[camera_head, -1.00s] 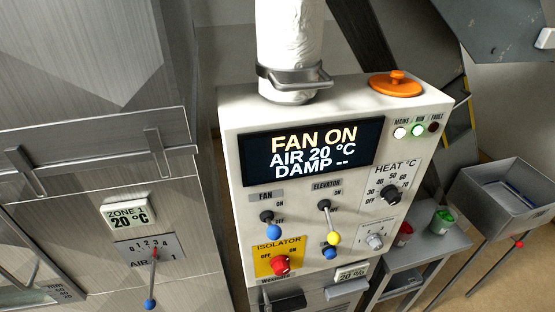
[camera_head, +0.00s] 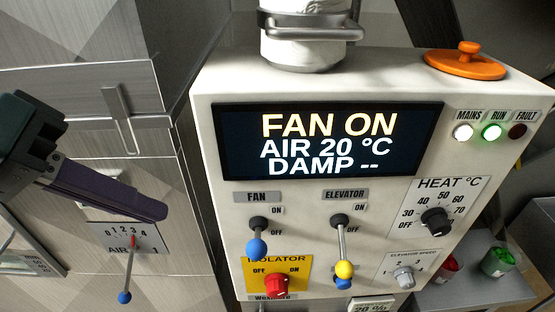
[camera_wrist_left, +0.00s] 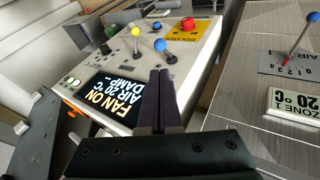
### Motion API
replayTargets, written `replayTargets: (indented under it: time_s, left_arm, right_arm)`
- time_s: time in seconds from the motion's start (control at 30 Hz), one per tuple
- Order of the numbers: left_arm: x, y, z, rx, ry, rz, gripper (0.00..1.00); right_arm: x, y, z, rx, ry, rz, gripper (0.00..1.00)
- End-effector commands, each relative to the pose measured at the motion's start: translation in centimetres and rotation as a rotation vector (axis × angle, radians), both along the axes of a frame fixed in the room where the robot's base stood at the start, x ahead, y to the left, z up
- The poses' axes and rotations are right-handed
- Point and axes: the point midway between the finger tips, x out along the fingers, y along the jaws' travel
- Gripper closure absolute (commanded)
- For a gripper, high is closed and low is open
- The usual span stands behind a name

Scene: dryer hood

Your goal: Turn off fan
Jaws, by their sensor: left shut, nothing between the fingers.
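The control panel's display (camera_head: 322,141) reads FAN ON, AIR 20 °C, DAMP --. The fan lever (camera_head: 257,246), a blue-knobbed toggle, sits below the FAN label at the panel's lower left and points down. It also shows in the left wrist view (camera_wrist_left: 160,45), beyond the fingertips. My left gripper (camera_head: 160,209) is shut and empty, left of the panel in front of the grey cabinet, apart from the lever. Its closed fingers (camera_wrist_left: 161,75) point toward the panel in the left wrist view. My right gripper is not in view.
The yellow-knobbed elevator lever (camera_head: 344,269) is right of the fan lever. The air lever (camera_head: 125,296) hangs on the cabinet at left. A heat dial (camera_head: 435,220) is at the panel's right.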

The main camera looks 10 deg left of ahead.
Motion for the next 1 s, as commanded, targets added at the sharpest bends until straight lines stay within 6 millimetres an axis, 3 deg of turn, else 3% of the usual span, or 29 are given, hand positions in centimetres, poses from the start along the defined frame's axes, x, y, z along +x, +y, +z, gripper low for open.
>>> replayTargets:
  time_s: [0.17,0.6,1.0]
  left_arm:
    - [0.8,-0.9,-1.3,-0.004,0.002,0.002,1.00]
    - [4.2,-4.9,-8.3,-0.001,0.003,0.001,1.00]
    - [5.5,-6.2,-11.0,0.002,0.000,0.000,1.00]
  right_arm:
    - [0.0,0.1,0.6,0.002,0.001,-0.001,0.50]
    - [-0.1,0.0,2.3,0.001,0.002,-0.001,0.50]
    - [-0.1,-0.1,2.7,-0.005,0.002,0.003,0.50]
